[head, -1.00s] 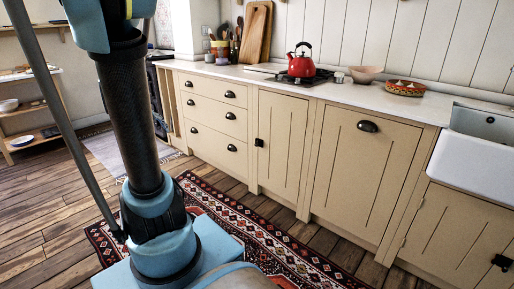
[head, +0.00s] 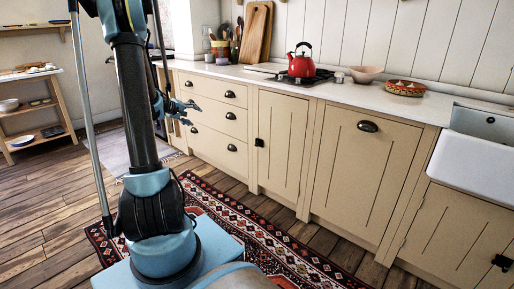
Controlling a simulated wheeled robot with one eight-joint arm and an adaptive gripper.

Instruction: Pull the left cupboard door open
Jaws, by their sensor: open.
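The left cupboard door (head: 281,150) is a narrow cream panel between the drawers and a wider front. It is closed. Its small black latch handle (head: 259,142) sits on its left edge, around mid-height. My gripper (head: 192,113) is open and empty. In the picture it overlaps the left part of the drawer fronts, to the left of the door and well apart from the handle. Part of the gripper and forearm is hidden behind my arm column.
Drawers (head: 216,119) with black cup handles lie left of the door. A wider front (head: 362,175) and a sink (head: 477,160) lie right. A red kettle (head: 301,62) stands on the worktop (head: 355,92). A patterned rug (head: 262,235) covers the floor in front.

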